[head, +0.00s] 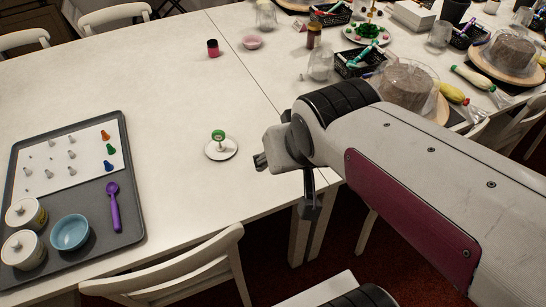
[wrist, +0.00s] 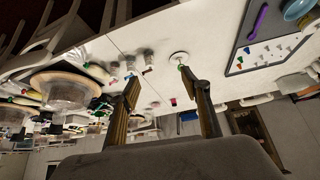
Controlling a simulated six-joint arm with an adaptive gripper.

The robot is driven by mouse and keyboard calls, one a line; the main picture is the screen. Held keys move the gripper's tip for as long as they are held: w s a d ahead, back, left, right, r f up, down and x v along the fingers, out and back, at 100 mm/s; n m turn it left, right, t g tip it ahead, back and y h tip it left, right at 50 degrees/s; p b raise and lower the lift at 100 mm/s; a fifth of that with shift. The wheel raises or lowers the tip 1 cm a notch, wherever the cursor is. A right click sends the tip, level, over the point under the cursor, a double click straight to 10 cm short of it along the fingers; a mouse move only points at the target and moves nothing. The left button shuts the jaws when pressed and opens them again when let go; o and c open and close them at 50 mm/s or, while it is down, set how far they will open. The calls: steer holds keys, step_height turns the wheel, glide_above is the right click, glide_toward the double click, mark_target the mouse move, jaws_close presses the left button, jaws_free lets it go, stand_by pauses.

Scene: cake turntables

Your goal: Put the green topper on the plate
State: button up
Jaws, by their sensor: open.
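The green topper (head: 218,134), a small green ring with a pale centre, appears to stand upright on the small round white plate (head: 225,153) on the table. In the wrist view the plate (wrist: 179,56) is near the tip of the right-hand finger, with a bit of green at its edge. My gripper (head: 285,180) is to the right of the plate in the head view, apart from it. Its two fingers are spread and nothing is between them in the wrist view (wrist: 160,77).
A grey tray (head: 133,200) at left holds white jars, a blue bowl (head: 70,233), a purple spoon (head: 114,207) and small nozzles. A red jar (head: 212,48) and pink dish (head: 252,42) stand farther back. Cakes and black baskets crowd the right. The table left of the plate is clear.

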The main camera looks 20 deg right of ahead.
steer(key=s+a+n+g, duration=0.1)
steer(key=s+a, duration=0.1)
steer(key=s, duration=0.5)
steer(key=shift+s+a+r+n+y, duration=0.15)
steer(key=shift+s+a+n+y, duration=0.15)
steer(key=shift+s+y, duration=0.1)
stand_by(0.8)
